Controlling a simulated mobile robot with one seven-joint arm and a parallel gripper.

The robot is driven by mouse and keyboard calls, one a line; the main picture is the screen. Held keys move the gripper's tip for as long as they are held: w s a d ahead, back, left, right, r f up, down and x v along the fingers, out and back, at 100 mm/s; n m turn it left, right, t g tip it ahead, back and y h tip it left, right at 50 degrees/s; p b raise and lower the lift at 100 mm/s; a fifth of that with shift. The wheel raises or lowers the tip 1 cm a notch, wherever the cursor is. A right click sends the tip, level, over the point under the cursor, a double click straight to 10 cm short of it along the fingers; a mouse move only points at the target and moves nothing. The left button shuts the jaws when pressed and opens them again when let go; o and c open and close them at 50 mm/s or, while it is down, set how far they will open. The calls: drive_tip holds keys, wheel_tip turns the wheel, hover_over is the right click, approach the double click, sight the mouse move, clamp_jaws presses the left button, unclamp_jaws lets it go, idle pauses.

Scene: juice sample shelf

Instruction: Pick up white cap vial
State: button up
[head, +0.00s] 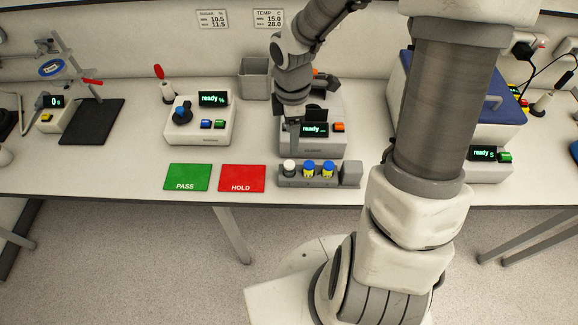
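The white cap vial (290,167) stands upright at the left end of a low grey rack (318,183) near the front edge of the bench. Two blue-capped vials with yellow below the caps, a left one (309,168) and a right one (327,169), stand beside it in the same rack. My gripper (295,148) points down just above and behind the white cap vial, in front of the device with the orange button. It appears apart from the vial. Its fingers are small and seen edge-on, so their opening does not show.
A green PASS mat (188,177) and a red HOLD mat (242,178) lie left of the rack. The device with the orange button (338,127) stands close behind it. Another device (199,130) and a grey bin (254,83) stand farther left. My arm hides bench to the right.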

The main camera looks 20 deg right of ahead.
sight(289, 164)
wheel_tip(289, 164, down, 8)
drive_tip(key=shift+r+b, duration=0.25)
drive_tip(key=shift+b, duration=0.25)
drive_tip(key=f, duration=0.5)
drive_tip(key=shift+a, duration=0.3)
clamp_jaws()
